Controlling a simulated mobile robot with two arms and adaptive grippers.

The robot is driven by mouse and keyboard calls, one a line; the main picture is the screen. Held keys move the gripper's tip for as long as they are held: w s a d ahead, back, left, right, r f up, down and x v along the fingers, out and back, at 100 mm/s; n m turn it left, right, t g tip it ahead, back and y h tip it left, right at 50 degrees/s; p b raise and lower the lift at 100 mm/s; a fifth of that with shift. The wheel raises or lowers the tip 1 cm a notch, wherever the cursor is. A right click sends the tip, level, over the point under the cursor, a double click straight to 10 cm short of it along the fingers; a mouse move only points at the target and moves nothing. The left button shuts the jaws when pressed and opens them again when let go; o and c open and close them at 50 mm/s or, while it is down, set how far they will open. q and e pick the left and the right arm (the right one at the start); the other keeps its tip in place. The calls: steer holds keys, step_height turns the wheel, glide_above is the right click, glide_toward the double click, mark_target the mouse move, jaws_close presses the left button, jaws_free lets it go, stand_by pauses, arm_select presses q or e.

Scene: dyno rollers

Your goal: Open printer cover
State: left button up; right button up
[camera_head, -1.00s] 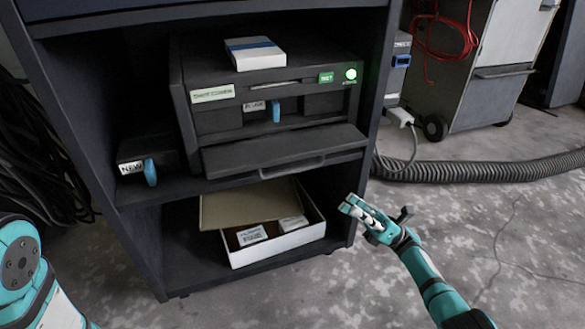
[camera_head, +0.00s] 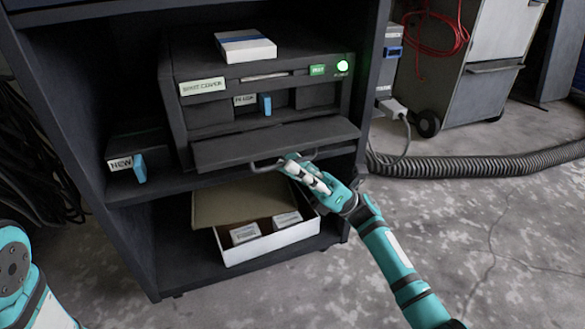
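The dark printer (camera_head: 200,110) sits on the middle shelf of the cabinet. Its front cover (camera_head: 270,143) is folded down and juts out as a flap, with a handle (camera_head: 268,166) along its front edge. Behind it the printer's front shows an opening with a labelled part and a blue tab (camera_head: 266,104). My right gripper (camera_head: 290,167) is at the right end of the handle, in front of the cover; whether it touches, and whether its fingers are closed, cannot be made out. My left gripper is out of view; only my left arm shows at the lower left.
A white box with a blue stripe (camera_head: 245,46) lies on the printer. A part labelled NEW (camera_head: 122,162) stands at left. An open carton (camera_head: 272,243) with small boxes is on the lower shelf. A ribbed hose (camera_head: 480,166) and a cart (camera_head: 478,85) are at right.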

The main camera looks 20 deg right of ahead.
steer(key=shift+a+r, duration=0.2)
jaws_close()
stand_by(0.3)
